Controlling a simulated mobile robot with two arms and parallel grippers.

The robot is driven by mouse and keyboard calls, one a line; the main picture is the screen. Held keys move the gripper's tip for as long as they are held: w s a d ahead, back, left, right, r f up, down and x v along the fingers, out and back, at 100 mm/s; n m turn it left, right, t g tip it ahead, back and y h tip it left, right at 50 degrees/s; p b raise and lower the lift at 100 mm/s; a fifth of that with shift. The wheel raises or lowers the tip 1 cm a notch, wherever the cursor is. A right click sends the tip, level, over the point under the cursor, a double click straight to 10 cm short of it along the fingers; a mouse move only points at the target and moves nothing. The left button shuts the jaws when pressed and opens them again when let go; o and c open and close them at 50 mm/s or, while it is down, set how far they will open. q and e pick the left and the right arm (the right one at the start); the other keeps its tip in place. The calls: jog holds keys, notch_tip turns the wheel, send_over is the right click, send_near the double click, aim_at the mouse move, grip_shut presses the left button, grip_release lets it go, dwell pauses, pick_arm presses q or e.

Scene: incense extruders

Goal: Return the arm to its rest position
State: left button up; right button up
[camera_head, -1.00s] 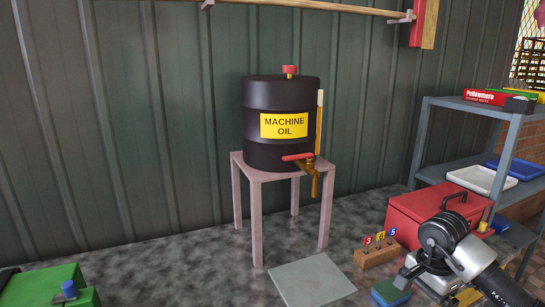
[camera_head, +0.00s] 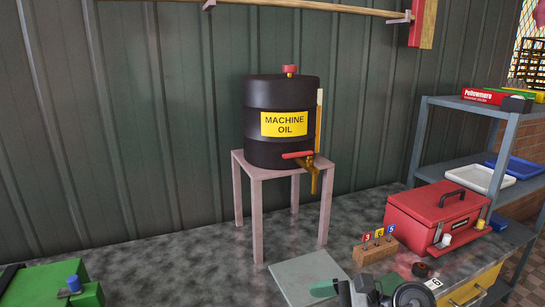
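Part of my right arm (camera_head: 385,293) shows at the bottom edge, right of centre, as dark and silver round parts. It is low in front of the number-tagged wooden block. Its fingers cannot be made out, so I cannot tell whether this gripper is open or shut. A dark green piece (camera_head: 323,288) lies just left of the arm, over the grey plate; what it belongs to is unclear. My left gripper is not in view.
A black machine oil drum (camera_head: 262,151) stands on a pink stool (camera_head: 256,216). A grey plate (camera_head: 300,272) lies in front. A wooden block (camera_head: 372,254) and red toolbox (camera_head: 417,217) are at right, beside shelves (camera_head: 450,163). A green box (camera_head: 85,297) is at lower left.

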notch_tip(320, 180, up, 4)
jog(key=s+a+r+m+t+y, duration=0.1)
jog(key=a+m+t+y, duration=0.1)
jog(key=m+t+y, duration=0.35)
jog(key=d+r+m+t+h, duration=0.1)
jog(key=d+m+t+h, duration=0.3)
jog(key=m, duration=0.5)
jog(key=d+m+t+h, duration=0.1)
jog(key=m+t+h, duration=0.2)
jog(key=m+t, duration=0.55)
jog(key=s+d+f+m+g+h, duration=0.25)
jog(key=d+f+m+h, duration=0.35)
jog(key=m, duration=0.5)
jog(key=s+d+f+m+g+h, duration=0.25)
jog(key=f+m+h, duration=0.4)
jog(key=m, duration=0.35)
jog(key=s+f+m+g, duration=0.4)
jog(key=s+f+g, duration=0.15)
jog(key=s, duration=0.35)
jog(key=s+f+m+g, duration=0.45)
jog(key=s+g, duration=0.25)
jog(key=s, duration=0.2)
notch_tip(320, 180, down, 24)
jog(key=f, duration=0.1)
jog(key=s+d+f+g, duration=0.2)
jog(key=s+f, duration=1.5)
jog(key=shift+d+f+n, duration=0.3)
jog(key=shift+d+n, duration=0.05)
jog(key=shift+d, duration=0.05)
